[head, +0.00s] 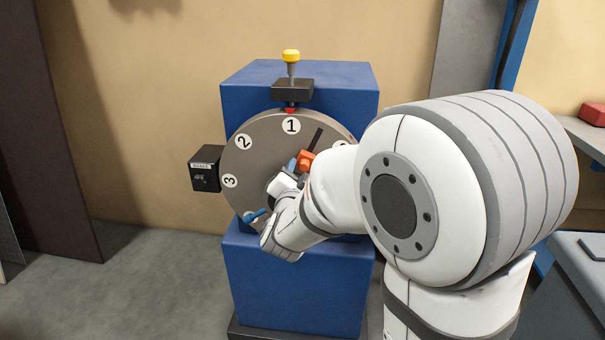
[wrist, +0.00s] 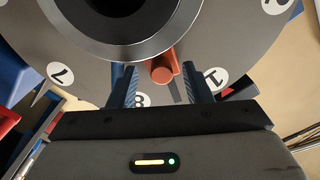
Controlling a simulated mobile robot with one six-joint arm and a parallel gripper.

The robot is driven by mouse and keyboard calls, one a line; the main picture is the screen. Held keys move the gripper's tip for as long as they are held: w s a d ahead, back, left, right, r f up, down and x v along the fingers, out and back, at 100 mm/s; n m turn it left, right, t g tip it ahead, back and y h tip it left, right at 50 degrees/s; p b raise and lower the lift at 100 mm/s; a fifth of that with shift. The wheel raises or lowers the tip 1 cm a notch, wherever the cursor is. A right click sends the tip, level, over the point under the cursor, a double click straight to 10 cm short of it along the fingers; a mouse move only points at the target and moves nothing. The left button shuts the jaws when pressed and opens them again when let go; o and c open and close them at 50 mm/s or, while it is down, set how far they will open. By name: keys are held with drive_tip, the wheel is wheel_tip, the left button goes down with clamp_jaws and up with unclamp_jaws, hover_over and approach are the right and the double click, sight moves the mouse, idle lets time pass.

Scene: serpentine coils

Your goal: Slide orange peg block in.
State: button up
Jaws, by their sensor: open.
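The orange peg block (head: 306,160) sits on the face of a large grey numbered disc (head: 262,137), at the lower end of a dark radial slot (head: 317,138). In the wrist view the orange peg block (wrist: 162,72) shows a round peg end and an arm beside the disc's dark round hub. My gripper (wrist: 159,72) is open, with one blue finger on each side of the block. A gap shows on the left; the right finger is closer, and contact there is unclear. In the head view my gripper (head: 299,164) is partly hidden by my wrist.
The disc stands on a blue housing (head: 345,76). A yellow-topped plunger (head: 291,62) in a black bracket stands above, with a red pointer at number 1. A black box (head: 205,169) is at the disc's left. A blue rod (head: 257,214) projects at lower left.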

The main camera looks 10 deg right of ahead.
drive_tip(key=v, duration=0.7)
drive_tip(key=shift+r, duration=0.1)
drive_tip(key=s+a+r+n+g+y+p, duration=0.2)
drive_tip(key=s+r+n+g+y+p, duration=0.35)
drive_tip(key=p, duration=0.45)
drive_tip(key=s+d+r+n+g+p, duration=0.1)
drive_tip(key=s+d+n+g+p, duration=0.1)
drive_tip(key=s, duration=0.6)
drive_tip(key=s+d+r+n+g+p, duration=0.1)
drive_tip(key=s+d+n+g+p, duration=0.2)
drive_tip(key=s+g, duration=0.4)
drive_tip(key=shift+s+d+r+n+p, duration=0.35)
drive_tip(key=shift+d+p, duration=0.55)
drive_tip(key=shift+d, duration=0.3)
